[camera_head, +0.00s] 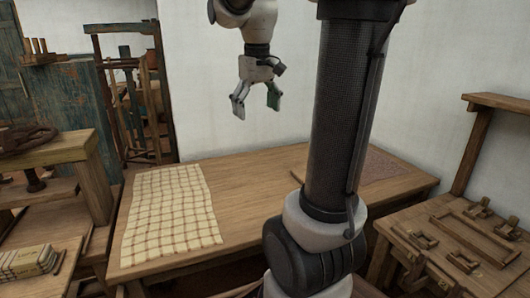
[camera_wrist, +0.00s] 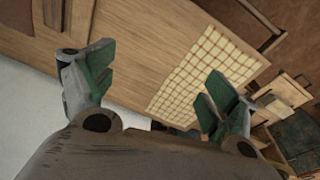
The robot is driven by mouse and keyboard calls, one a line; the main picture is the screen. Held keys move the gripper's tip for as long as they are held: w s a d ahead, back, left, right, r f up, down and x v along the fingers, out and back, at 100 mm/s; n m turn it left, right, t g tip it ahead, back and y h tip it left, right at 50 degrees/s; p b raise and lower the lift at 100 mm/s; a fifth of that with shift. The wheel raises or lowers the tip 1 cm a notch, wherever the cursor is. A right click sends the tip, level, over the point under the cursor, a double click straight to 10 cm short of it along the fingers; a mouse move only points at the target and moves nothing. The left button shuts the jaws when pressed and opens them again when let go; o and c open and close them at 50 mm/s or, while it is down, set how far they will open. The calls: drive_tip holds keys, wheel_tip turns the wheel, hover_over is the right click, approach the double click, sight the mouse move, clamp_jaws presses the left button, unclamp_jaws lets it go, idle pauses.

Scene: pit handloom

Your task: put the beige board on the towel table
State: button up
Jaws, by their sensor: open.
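The towel table (camera_head: 245,208) is a long wooden table along the white wall. A cream checked towel (camera_head: 172,215) lies flat on its left part. The towel also shows in the wrist view (camera_wrist: 200,72). My gripper (camera_head: 256,104) is open and empty, high above the back of the table. Its spread green-padded fingers also show in the wrist view (camera_wrist: 155,75), with bare tabletop between them. I cannot pick out a beige board for certain in either view. My arm column hides part of the table's right half.
A reddish patterned cloth (camera_head: 382,166) lies at the table's right end. A bench with several small wooden parts (camera_head: 455,240) stands at right. A wooden bench (camera_head: 50,152) and a stack of light folded items (camera_head: 28,262) are at left. The tabletop's middle is clear.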

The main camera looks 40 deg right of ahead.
drive_tip(key=s+a+f+t, duration=0.1)
drive_tip(key=s+a+f, duration=0.1)
drive_tip(key=s+a, duration=0.1)
drive_tip(key=s+a+f+t, duration=0.1)
drive_tip(key=s+a, duration=0.2)
drive_tip(key=s, duration=0.3)
drive_tip(key=s+a+f+n+t, duration=0.1)
drive_tip(key=s+a+f, duration=0.1)
drive_tip(key=s, duration=0.3)
drive_tip(key=shift+a+f+y, duration=0.35)
drive_tip(key=shift+a+y, duration=0.05)
drive_tip(key=shift+a, duration=0.1)
